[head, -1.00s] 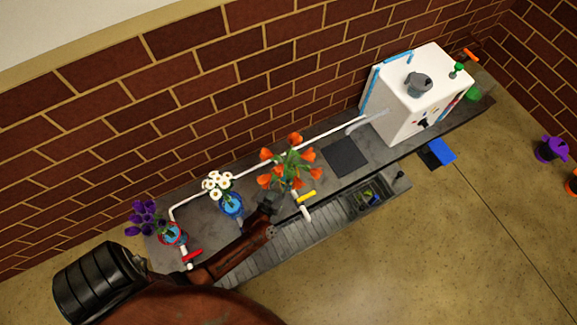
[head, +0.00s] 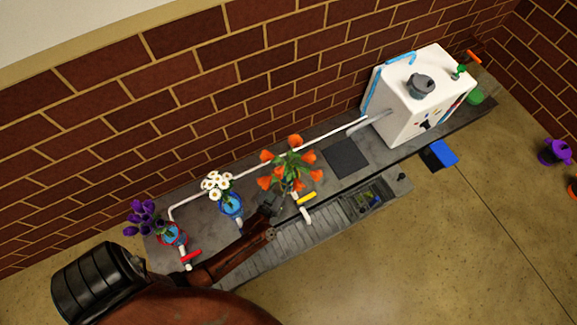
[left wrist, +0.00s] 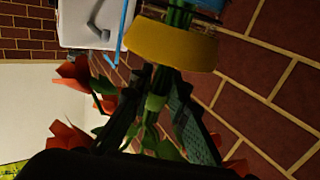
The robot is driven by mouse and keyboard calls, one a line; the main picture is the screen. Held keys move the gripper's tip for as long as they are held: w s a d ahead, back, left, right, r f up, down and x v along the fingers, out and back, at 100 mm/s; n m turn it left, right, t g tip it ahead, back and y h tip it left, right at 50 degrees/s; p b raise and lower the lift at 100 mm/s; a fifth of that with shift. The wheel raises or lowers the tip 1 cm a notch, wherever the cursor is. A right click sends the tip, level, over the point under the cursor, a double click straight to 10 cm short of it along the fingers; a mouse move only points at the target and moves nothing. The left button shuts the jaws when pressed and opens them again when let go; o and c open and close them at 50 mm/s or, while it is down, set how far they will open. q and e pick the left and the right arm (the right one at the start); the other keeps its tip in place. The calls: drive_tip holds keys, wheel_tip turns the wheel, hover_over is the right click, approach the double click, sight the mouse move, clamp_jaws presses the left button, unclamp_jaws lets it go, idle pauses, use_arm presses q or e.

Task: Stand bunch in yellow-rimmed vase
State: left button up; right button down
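The bunch of orange flowers (head: 290,168) stands above the counter in the head view. In the left wrist view its green stems (left wrist: 155,102) run into the yellow rim (left wrist: 172,46) of the vase, with blue showing beyond. The vase is mostly hidden in the head view by the bunch. My left gripper (head: 272,204) is at the near side of the bunch. In the left wrist view the fingers of this gripper (left wrist: 157,85) lie on both sides of the stems, tips close to the rim. Whether they press on the stems is unclear. My right gripper is not in view.
White flowers stand in a blue vase (head: 231,207), purple flowers in a red-rimmed vase (head: 172,236). Taps with red (head: 191,255) and yellow (head: 307,197) handles are at the counter front. A dark mat (head: 346,158) and white cabinet (head: 410,108) are to the right.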

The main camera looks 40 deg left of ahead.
use_arm(q)
drive_tip(key=o, duration=0.5)
drive_tip(key=v, duration=0.7)
drive_tip(key=shift+s, duration=0.25)
drive_tip(key=shift+s+d, duration=0.1)
